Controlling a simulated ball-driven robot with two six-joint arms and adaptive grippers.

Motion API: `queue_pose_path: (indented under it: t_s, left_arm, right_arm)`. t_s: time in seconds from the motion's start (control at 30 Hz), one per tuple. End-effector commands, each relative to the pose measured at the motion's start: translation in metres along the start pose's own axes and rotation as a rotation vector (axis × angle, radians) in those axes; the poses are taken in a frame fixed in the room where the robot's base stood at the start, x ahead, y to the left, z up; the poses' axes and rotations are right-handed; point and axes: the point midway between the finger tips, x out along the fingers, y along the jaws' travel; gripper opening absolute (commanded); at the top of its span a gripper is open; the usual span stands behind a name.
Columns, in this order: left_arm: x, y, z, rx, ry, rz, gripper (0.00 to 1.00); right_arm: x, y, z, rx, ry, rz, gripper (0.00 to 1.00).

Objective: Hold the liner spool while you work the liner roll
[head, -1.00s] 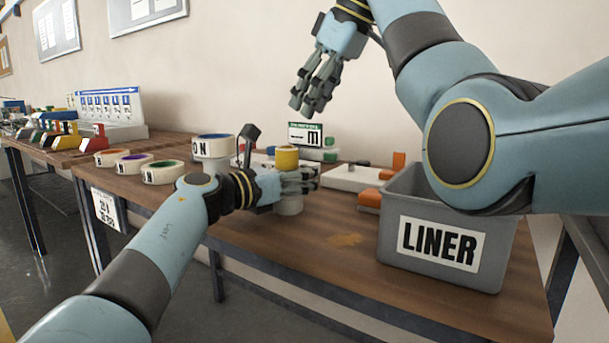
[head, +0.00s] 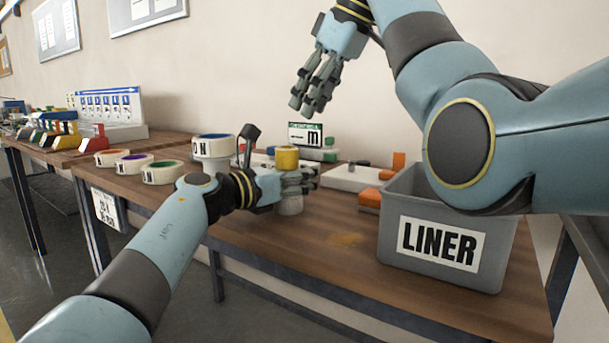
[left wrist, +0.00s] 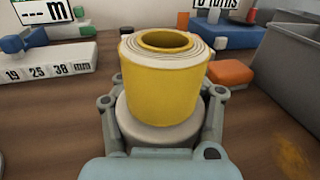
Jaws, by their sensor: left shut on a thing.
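The liner spool is a yellow cylinder (head: 287,158) with a cream roll wound around its top rim. It stands upright on a pale round base (head: 290,205) near the middle of the bench. My left gripper (head: 300,184) is shut on the spool low down. In the left wrist view the yellow spool (left wrist: 160,92) shows its open hollow top, with grey fingers on both sides near its base; their exact contact is partly hidden. My right gripper (head: 305,103) hangs above and behind the spool, fingers spread downward, empty and touching nothing.
A grey bin labelled LINER (head: 400,225) stands at the bench's right front. Tape rolls (head: 163,172) lie at the left. White blocks and an orange block (head: 369,197) sit behind the spool. Bare wood (head: 320,235) lies in front.

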Motion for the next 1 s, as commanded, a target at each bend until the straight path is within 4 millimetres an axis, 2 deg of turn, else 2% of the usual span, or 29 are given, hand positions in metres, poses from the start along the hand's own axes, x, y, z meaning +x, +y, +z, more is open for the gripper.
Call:
queue_pose_path:
  t_s: [0.37,0.4,0.8,0.87,1.0]
  left_arm:
    - [0.0000,-0.0005,-0.0010,-0.002,0.001,-0.001,0.00]
    - [0.0000,-0.0005,-0.0010,-0.002,0.001,-0.001,0.16]
    - [0.0001,-0.0002,-0.0003,-0.001,0.000,0.000,0.68]
    - [0.0001,-0.0002,-0.0003,-0.001,0.000,0.000,0.76]
    - [0.0001,-0.0002,-0.0001,0.000,0.000,0.000,0.76]
  right_arm:
    - [0.0001,0.0000,0.0000,0.000,0.000,0.000,0.38]
    - [0.0001,0.0000,0.0000,0.000,0.000,0.000,0.38]
    - [0.0000,0.0000,0.0000,0.000,0.000,0.000,0.38]
    - [0.0000,0.0000,0.0000,0.000,0.000,0.000,0.38]
    - [0.0000,0.0000,0.0000,0.000,0.000,0.000,0.38]
